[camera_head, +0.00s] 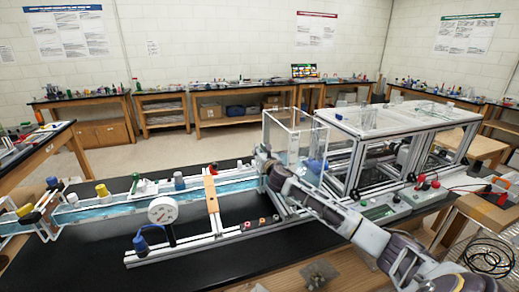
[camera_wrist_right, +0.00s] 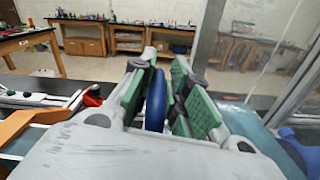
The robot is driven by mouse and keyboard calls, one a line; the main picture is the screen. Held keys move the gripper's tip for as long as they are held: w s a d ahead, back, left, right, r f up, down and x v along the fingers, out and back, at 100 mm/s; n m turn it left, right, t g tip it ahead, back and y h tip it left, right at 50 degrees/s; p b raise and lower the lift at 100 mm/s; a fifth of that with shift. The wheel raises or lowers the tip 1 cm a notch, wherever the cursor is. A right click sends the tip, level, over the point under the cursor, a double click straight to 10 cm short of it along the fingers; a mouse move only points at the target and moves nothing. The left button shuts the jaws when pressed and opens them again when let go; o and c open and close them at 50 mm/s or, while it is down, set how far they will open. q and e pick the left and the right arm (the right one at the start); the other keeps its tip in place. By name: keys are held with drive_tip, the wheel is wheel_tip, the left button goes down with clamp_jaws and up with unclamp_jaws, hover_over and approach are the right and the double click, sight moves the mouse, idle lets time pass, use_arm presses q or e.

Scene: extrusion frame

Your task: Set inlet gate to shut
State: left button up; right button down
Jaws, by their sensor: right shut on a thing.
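My right arm reaches in from the lower right in the head view, and its gripper (camera_head: 262,162) is at the right end of the water channel (camera_head: 235,184), beside the clear tank (camera_head: 281,138). In the right wrist view the green-padded fingers of the right gripper (camera_wrist_right: 158,72) are closed on a blue disc-like handle (camera_wrist_right: 156,100), seen nearly edge-on. I take this handle to be the inlet gate's control; the gate plate itself cannot be made out. The handle is hidden behind the gripper in the head view. My left gripper is not in view.
A round white dial (camera_head: 163,209) stands in front of the channel. An orange-brown bar (camera_head: 211,194) crosses it. A metal-framed bench unit (camera_head: 394,125) stands to the right, close to my arm. The black tabletop (camera_head: 90,262) is clear at the front left.

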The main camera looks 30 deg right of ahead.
drive_tip(key=shift+a+f+b, duration=0.15)
drive_tip(key=shift+f+b, duration=0.05)
drive_tip(key=shift+f, duration=0.65)
drive_tip(key=shift+a+f+b, duration=0.15)
drive_tip(key=shift+f, duration=0.7)
drive_tip(key=c, duration=1.5)
unclamp_jaws()
drive_tip(key=shift+o, duration=0.2)
drive_tip(key=shift+w+r, duration=0.1)
drive_tip(key=shift+d, duration=0.1)
drive_tip(key=shift+d+v, duration=0.2)
drive_tip(key=shift+v, duration=0.8)
drive_tip(key=v, duration=1)
drive_tip(key=shift+a, duration=0.35)
